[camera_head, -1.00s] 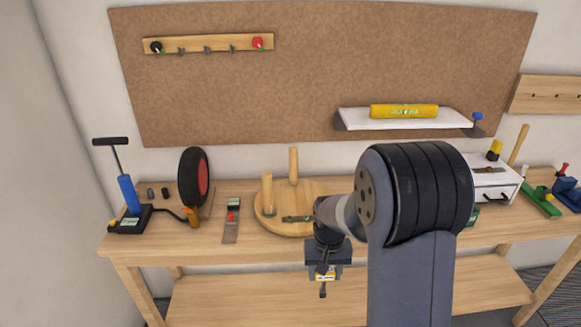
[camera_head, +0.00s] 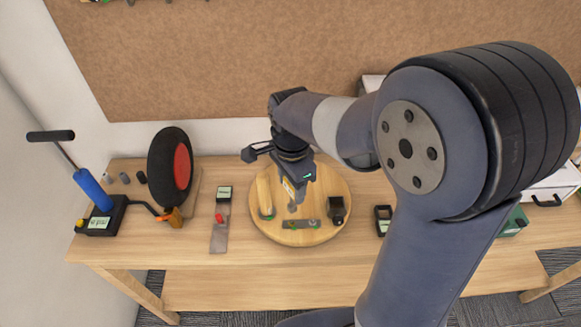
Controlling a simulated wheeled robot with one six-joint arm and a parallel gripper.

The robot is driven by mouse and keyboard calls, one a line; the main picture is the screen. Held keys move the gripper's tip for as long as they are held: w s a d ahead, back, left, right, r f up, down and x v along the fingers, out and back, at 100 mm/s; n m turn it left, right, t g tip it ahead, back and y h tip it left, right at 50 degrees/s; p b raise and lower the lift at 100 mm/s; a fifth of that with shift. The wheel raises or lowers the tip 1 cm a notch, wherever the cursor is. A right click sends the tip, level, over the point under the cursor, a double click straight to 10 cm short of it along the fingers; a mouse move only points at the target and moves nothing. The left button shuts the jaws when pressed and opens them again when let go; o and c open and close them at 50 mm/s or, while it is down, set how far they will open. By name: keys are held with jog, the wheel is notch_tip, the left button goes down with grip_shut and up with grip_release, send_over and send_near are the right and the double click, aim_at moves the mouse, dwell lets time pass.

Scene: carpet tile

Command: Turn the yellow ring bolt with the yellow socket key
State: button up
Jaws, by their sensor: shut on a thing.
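My gripper (camera_head: 291,199) is over the round wooden board (camera_head: 333,181) on the workbench, pointing down. It is shut on the yellow socket key (camera_head: 287,187), of which only a small yellow-and-white patch shows beside the dark jaws. The key's lower end is close above the board or touching it; I cannot tell which. I cannot pick out the yellow ring bolt; the gripper may hide it. On the board, a wooden post (camera_head: 264,193) stands left of the gripper. A grey metal strip (camera_head: 301,224) lies in front, and a dark block (camera_head: 337,208) is at right.
A black wheel with a red hub (camera_head: 169,168) and a blue-bodied pump (camera_head: 93,190) stand at left. A small plate with a label (camera_head: 219,232) lies left of the board. A black-framed block (camera_head: 383,219) is at right. My arm covers much of the right side.

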aim_at(292, 205)
jog(key=shift+s, duration=0.1)
dwell(0.3)
jog(key=shift+f+b, duration=2.1)
jog(key=shift+f, duration=1)
jog(key=shift+r+n, duration=0.15)
jog(key=shift+n, duration=0.55)
jog(key=n, duration=0.4)
jog(key=shift+p, duration=0.35)
jog(key=n, duration=0.5)
jog(key=shift+n, duration=0.3)
jog(key=n, duration=0.5)
jog(key=shift+p, duration=0.35)
jog(key=n, duration=0.5)
jog(key=shift+n, duration=0.3)
